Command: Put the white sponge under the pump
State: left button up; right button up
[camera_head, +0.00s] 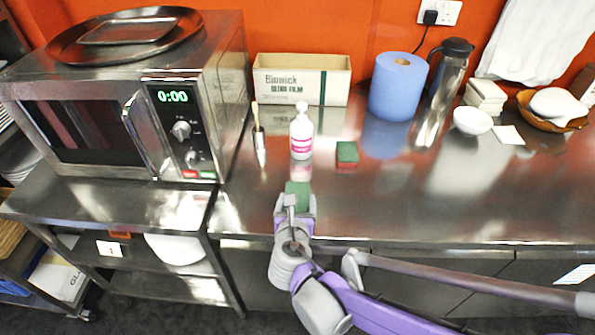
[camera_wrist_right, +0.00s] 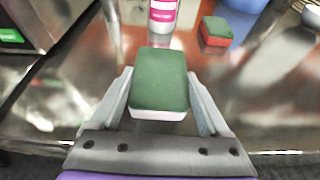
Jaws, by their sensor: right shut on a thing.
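The white sponge, with a green top and white underside, is held between the fingers of my right gripper (camera_head: 296,204). In the right wrist view the white sponge (camera_wrist_right: 160,80) sits between both fingers, with its green face up. In the head view only its green top (camera_head: 298,188) shows ahead of the gripper. The pump bottle (camera_head: 301,134), white with a pink label, stands upright on the steel counter just beyond the sponge. Its lower part also shows in the wrist view (camera_wrist_right: 163,14). The sponge appears apart from the bottle. My left gripper is not in view.
A green and red sponge (camera_head: 347,154) lies right of the bottle. A small holder with a brush (camera_head: 259,140) stands to its left. A cardboard box (camera_head: 300,80) and blue paper roll (camera_head: 398,87) stand behind. A microwave (camera_head: 130,105) is at left. The counter's right front is clear.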

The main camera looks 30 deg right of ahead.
aim_at(298, 184)
jog(key=w+d, duration=0.2)
jog(key=w, duration=0.2)
jog(key=w+d, duration=0.3)
jog(key=w, duration=0.1)
jog(key=w+d, duration=0.2)
jog(key=w, duration=0.2)
jog(key=shift+d, duration=0.15)
jog(key=shift+w+d, duration=0.1)
jog(key=shift+f, duration=1.75)
jog(key=shift+f, duration=0.2)
jog(key=o, duration=1.1)
jog(key=shift+o, duration=0.2)
jog(key=shift+r, duration=0.15)
jog(key=shift+r, duration=0.2)
jog(key=v, duration=1.2)
jog(key=shift+f+p, duration=0.1)
jog(key=shift+p, duration=0.2)
